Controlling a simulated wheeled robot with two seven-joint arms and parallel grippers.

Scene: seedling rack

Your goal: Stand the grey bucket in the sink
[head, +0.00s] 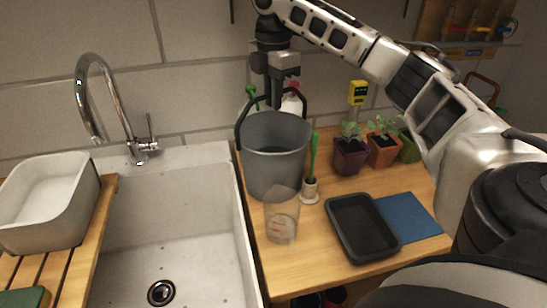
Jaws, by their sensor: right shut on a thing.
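The grey bucket (273,160) is upright over the wooden counter, just right of the sink (170,225). I cannot tell whether its base touches the counter. Its black handle stands up, and my right gripper (276,88) is shut on the top of it. The sink is white and empty, with a dark drain near its front and a chrome tap (100,90) at its back. My left gripper is not in view.
A clear cup (282,217) and a green brush (312,175) stand close to the bucket. A black tray (362,228), a blue mat (410,217) and potted seedlings (350,155) are further right. A white basin (48,200) sits on a slatted board at the sink's left.

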